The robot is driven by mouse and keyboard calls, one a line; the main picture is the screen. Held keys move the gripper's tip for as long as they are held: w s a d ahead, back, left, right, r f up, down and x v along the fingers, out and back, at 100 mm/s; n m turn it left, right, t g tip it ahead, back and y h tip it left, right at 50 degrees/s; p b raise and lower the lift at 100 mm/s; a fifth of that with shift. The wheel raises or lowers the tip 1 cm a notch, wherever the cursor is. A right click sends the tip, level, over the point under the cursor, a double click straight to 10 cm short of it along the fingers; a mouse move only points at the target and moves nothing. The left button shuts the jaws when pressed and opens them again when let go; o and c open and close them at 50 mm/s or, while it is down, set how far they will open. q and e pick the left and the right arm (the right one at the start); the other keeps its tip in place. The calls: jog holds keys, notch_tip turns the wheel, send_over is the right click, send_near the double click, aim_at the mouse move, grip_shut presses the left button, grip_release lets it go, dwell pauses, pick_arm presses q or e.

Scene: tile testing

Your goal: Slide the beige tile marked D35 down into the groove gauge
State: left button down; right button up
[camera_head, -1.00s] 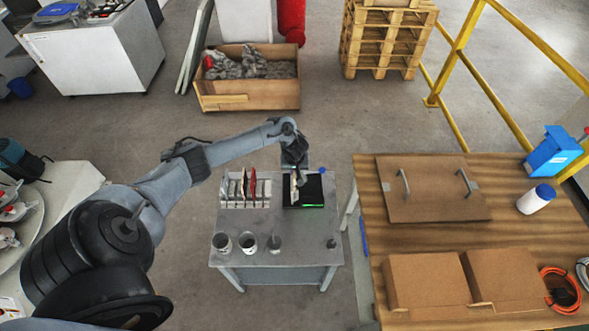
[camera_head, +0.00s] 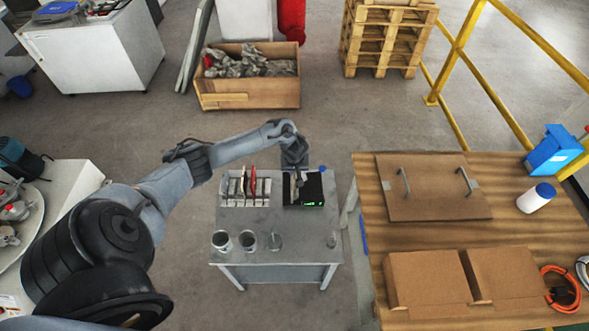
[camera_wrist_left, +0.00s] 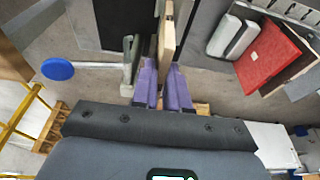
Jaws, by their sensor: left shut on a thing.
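My left gripper (camera_head: 297,178) is over the black groove gauge (camera_head: 313,186), which has a green lit display at its front right corner. In the left wrist view its purple fingers (camera_wrist_left: 163,88) are shut on a thin beige tile (camera_wrist_left: 166,38), held on edge. The tile stands close beside a grey-green upright part at its left. The gripper hides most of the tile in the head view. I cannot read its mark or tell how deep it sits in the groove. My right gripper is not in view.
A rack (camera_head: 246,190) with several upright tiles, one of them red (camera_wrist_left: 267,58), stands left of the gauge on the small grey table (camera_head: 290,222). Several cups (camera_head: 221,241) stand near the table's front edge. A wooden bench (camera_head: 420,232) stands to the right.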

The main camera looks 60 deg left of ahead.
pick_arm(q)
jog(key=shift+x, duration=0.9)
jog(key=shift+s+d+f, duration=0.1)
jog(key=shift+d, duration=0.05)
jog(key=c, duration=1.1)
grip_release()
jog(key=shift+o, duration=0.2)
